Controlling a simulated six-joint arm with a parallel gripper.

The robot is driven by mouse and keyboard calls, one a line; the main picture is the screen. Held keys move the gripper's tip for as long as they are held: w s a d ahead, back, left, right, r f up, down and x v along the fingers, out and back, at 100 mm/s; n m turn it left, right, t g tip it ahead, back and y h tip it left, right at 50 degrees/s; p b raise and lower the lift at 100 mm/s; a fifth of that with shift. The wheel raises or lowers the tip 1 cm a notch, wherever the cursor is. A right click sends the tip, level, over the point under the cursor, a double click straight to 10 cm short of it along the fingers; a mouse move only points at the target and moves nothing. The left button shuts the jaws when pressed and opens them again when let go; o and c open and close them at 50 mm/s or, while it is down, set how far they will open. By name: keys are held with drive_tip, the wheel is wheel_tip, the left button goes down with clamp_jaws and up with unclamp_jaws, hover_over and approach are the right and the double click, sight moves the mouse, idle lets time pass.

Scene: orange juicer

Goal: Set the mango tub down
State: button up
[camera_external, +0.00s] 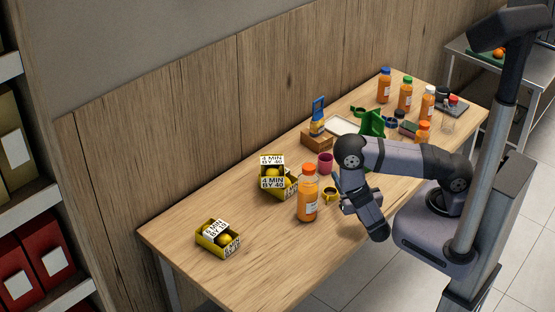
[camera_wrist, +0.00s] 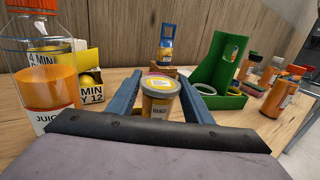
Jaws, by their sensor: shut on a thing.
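The mango tub (camera_wrist: 160,102) is a small round tub with a pale lid and a yellow label reading "MANGO", seen in the wrist view. It stands upright between the two blue fingers of my gripper (camera_wrist: 160,82), which is shut on it. In the external view my gripper (camera_external: 339,188) is low over the table's near side, right of the large juice bottle. A small yellow item (camera_external: 330,194) shows by the fingertips there; I cannot tell if it is the tub. The tub's base is hidden, so I cannot tell whether it touches the table (camera_external: 190,278).
A large orange juice bottle (camera_external: 308,197) stands close on the left, also in the wrist view (camera_wrist: 47,88). Boxes of yellow fruit (camera_external: 274,178) and a pink cup (camera_external: 325,163) are nearby. A green stand (camera_wrist: 215,80) is behind right.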

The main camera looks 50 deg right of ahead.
drive_tip(key=w+d+r+m+g+h+b, duration=0.2)
drive_tip(key=w+d+r+b, duration=0.5)
drive_tip(key=w, duration=0.1)
drive_tip(key=shift+n+t+y, duration=0.8)
drive_tip(key=shift+n+t, duration=0.1)
drive_tip(key=shift+w+a+f, duration=0.4)
drive_tip(key=shift+a+f, duration=0.1)
drive_tip(key=shift+f, duration=1.6)
drive_tip(key=shift+w+a+f, duration=0.4)
drive_tip(key=shift+a+f, duration=0.15)
drive_tip(key=shift+f, duration=1.6)
drive_tip(key=shift+w+a+f, duration=0.4)
drive_tip(key=shift+a+f, duration=0.1)
drive_tip(key=shift+f, duration=1.6)
drive_tip(key=shift+f+b, duration=0.15)
drive_tip(key=shift+b, duration=0.15)
drive_tip(key=o, duration=1.1)
